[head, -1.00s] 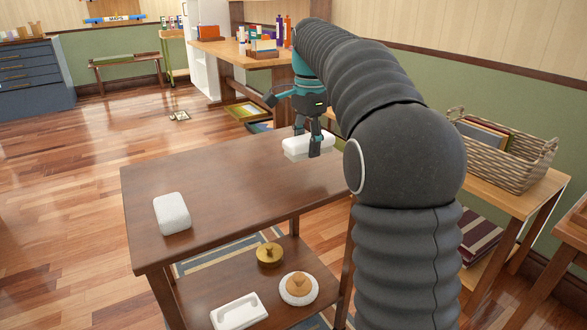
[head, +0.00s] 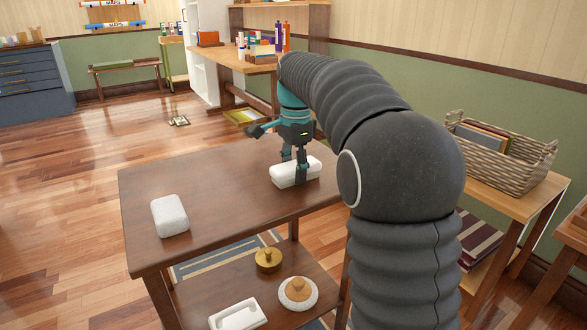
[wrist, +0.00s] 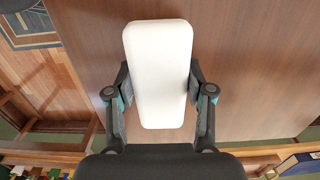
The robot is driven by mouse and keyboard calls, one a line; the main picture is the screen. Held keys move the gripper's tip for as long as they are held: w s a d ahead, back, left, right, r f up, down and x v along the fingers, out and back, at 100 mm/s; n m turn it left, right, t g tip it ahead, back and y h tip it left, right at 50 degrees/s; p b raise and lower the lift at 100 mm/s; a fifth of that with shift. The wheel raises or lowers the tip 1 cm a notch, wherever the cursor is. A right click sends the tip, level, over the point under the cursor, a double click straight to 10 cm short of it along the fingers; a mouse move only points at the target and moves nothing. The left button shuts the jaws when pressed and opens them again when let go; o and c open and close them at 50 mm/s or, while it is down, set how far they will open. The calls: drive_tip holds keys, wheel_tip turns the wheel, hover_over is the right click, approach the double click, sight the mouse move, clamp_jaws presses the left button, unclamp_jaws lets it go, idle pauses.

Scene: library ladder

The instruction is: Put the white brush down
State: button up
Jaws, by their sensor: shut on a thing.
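The white brush (head: 290,173) is a white rounded block, held between the fingers of my gripper (head: 295,167) at the right part of the dark wooden table (head: 225,205). In the wrist view the brush (wrist: 158,70) shows its long white face, with one finger of my gripper (wrist: 159,95) against each side. My gripper is shut on it. The brush is at or just above the table top; I cannot tell whether it touches. Its underside is hidden.
A white speckled block (head: 170,215) lies on the table's left part. The lower shelf holds a white tray (head: 238,313), a brass weight-like piece (head: 268,260) and a round wooden-handled piece (head: 298,292). A wicker basket (head: 495,150) stands at right. The table's middle is clear.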

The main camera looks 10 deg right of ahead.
sight(295, 164)
drive_tip(key=o, duration=1.1)
wheel_tip(295, 164, up, 12)
drive_tip(key=f+p, duration=0.1)
drive_tip(key=p, duration=0.1)
drive_tip(key=s+r+n+t, duration=0.15)
drive_tip(key=s+n, duration=0.25)
drive_tip(key=s, duration=0.4)
drive_tip(key=shift+s+d+f+n+t, duration=0.1)
drive_tip(key=shift+s+f+n+t, duration=0.6)
drive_tip(key=shift+s+f+n, duration=1.85)
drive_tip(key=shift+s+f+n+t, duration=0.85)
drive_tip(key=shift+s+f, duration=2.45)
drive_tip(key=shift+s, duration=1.6)
drive_tip(key=shift+s+d+f+n+t, duration=0.1)
drive_tip(key=shift+s+f+n+t, duration=0.5)
drive_tip(key=shift+s+f+n, duration=2)
drive_tip(key=shift+s+f+m, duration=0.2)
drive_tip(key=shift+s+m, duration=0.2)
drive_tip(key=shift+s, duration=0.2)
drive_tip(key=shift+s+f+m, duration=0.15)
drive_tip(key=shift+s+m, duration=0.25)
drive_tip(key=shift+s, duration=0.15)
